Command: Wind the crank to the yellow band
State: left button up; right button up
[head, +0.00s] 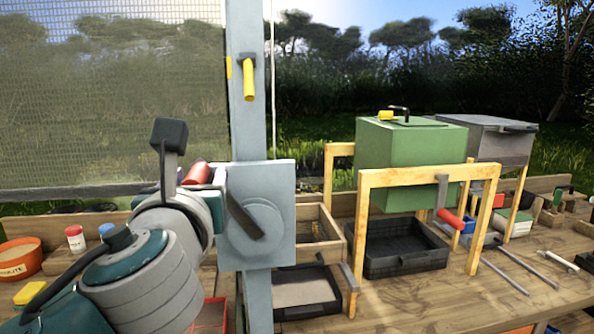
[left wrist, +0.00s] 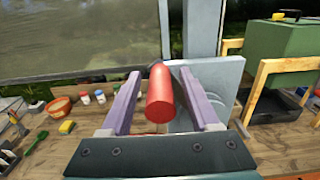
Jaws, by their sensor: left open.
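A grey-blue crank plate (head: 275,185) with a round disc and a dark arm (head: 243,217) is fixed to a grey post (head: 250,130). Its red handle (head: 197,173) sticks out to the left; the left wrist view shows the red handle (left wrist: 160,92) between my open fingers, with gaps on both sides. My left gripper (left wrist: 158,75) is open around it, not closed on it. A yellow strip (head: 229,67) marks the post's upper left edge, beside a yellow peg (head: 249,80). A mesh screen (head: 110,90) hangs left of the post. My right gripper is out of view.
A green box (head: 405,150) sits in a wooden frame (head: 365,180) with a second red-handled crank (head: 450,217). A black crate (head: 400,262), a wooden box (head: 318,254) and metal rods (head: 500,272) are on the bench. An orange bowl (head: 18,260) and small jars stand left.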

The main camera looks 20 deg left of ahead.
pick_arm(q)
grip_shut()
dwell(0.4)
dwell(0.9)
